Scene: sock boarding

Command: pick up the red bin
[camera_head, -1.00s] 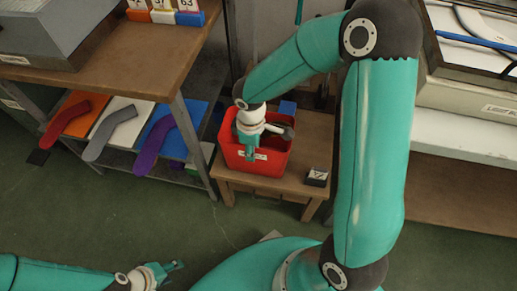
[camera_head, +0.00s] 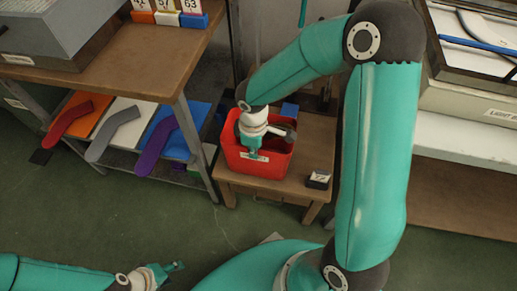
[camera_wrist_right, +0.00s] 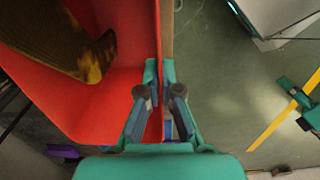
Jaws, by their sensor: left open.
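The red bin (camera_head: 268,163) stands upright on a small wooden table in the middle of the head view, a white label on its near wall. My right gripper (camera_head: 253,154) points down at that near wall. In the right wrist view, my right gripper (camera_wrist_right: 160,72) has one finger inside the bin (camera_wrist_right: 105,110) and one outside, close together with the wall pinched between them. A brown item with yellow mottling lies in the bin (camera_wrist_right: 65,40). My left gripper (camera_head: 178,267) is open and empty at the bottom left, away from the bin.
The small wooden table (camera_head: 308,150) carries a black-and-white number block (camera_head: 318,180) right of the bin. A shelf on the left holds orange, white and blue boards with sock shapes (camera_head: 70,118). A workbench stands at right. Green floor (camera_head: 110,220) is clear in front.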

